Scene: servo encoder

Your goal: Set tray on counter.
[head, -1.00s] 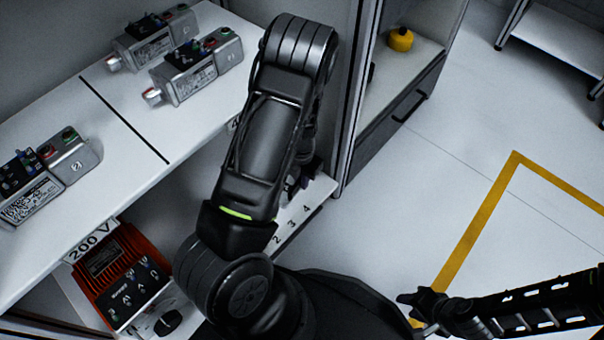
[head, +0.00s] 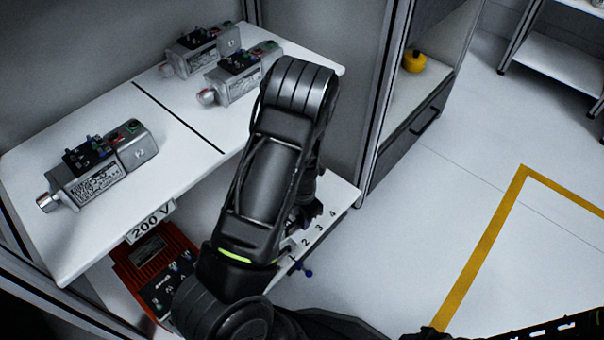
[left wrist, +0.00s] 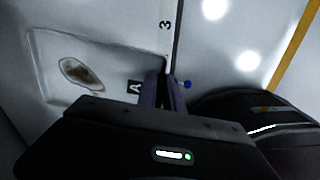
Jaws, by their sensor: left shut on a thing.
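My left gripper (left wrist: 168,92) is shut at the edge of a pale, numbered board that I take to be the tray (left wrist: 110,50). In the left wrist view it carries the marks "A" and "3" and a shallow recess with a brownish oval. In the head view the numbered white edge (head: 345,195) shows beside my left arm, below the upper counter (head: 55,230). My left arm hides the fingers and much of the board there. A small blue knob (head: 308,272) sits by the numbered edge. It also shows right of the fingertips in the left wrist view (left wrist: 187,84).
Silver servo units stand on the upper counter: one at left (head: 100,170), two at the back (head: 235,78). A black line crosses the counter. An orange-red power unit (head: 155,270) sits below the "200 V" label. A cabinet with a yellow object (head: 414,61) stands right. Floor beyond is clear.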

